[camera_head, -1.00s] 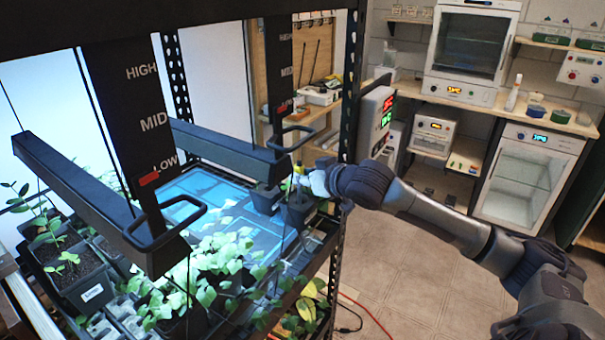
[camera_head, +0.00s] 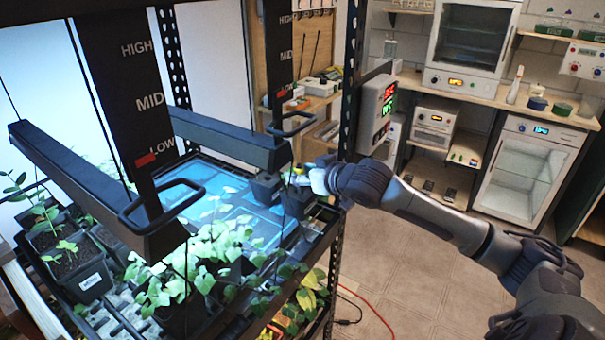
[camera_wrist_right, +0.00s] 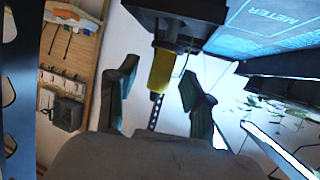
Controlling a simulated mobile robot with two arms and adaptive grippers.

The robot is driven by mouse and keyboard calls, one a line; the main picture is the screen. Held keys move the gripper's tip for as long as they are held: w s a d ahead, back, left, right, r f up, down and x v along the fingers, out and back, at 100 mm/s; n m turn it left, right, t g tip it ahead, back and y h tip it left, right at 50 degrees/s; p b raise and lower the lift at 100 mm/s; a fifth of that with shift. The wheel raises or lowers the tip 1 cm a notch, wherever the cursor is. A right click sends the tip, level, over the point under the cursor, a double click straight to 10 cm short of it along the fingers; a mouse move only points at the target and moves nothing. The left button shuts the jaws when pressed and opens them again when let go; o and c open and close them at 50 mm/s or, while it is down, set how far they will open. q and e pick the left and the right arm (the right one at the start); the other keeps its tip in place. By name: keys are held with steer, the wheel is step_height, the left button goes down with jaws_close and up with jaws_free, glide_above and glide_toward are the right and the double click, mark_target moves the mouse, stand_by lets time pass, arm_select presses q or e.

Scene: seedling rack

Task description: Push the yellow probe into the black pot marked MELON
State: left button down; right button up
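The yellow probe (camera_wrist_right: 160,72) is between the two fingers of my right gripper (camera_wrist_right: 160,82) in the right wrist view. The fingers are apart, with a visible gap on each side of the probe. Its end meets the dark body of a black pot (camera_wrist_right: 178,12); how deep it sits is hidden. In the head view my right gripper (camera_head: 314,181) is at the rack's far right corner, beside two small black pots, one left (camera_head: 264,188) and one nearer (camera_head: 297,202). No MELON mark is readable on them. My left gripper is not in view.
Two dark lamp bars (camera_head: 95,195) hang over the shelf near the LOW marks. A lit blue mat (camera_head: 225,200) covers its middle. Leafy seedlings (camera_head: 205,265) fill the front. A labelled black planter (camera_head: 90,281) stands left. A rack post (camera_head: 345,120) is close to my right gripper.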

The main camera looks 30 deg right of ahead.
steer(key=a+v, duration=0.1)
steer(key=v, duration=1.1)
steer(key=shift+d, duration=0.45)
stand_by(0.6)
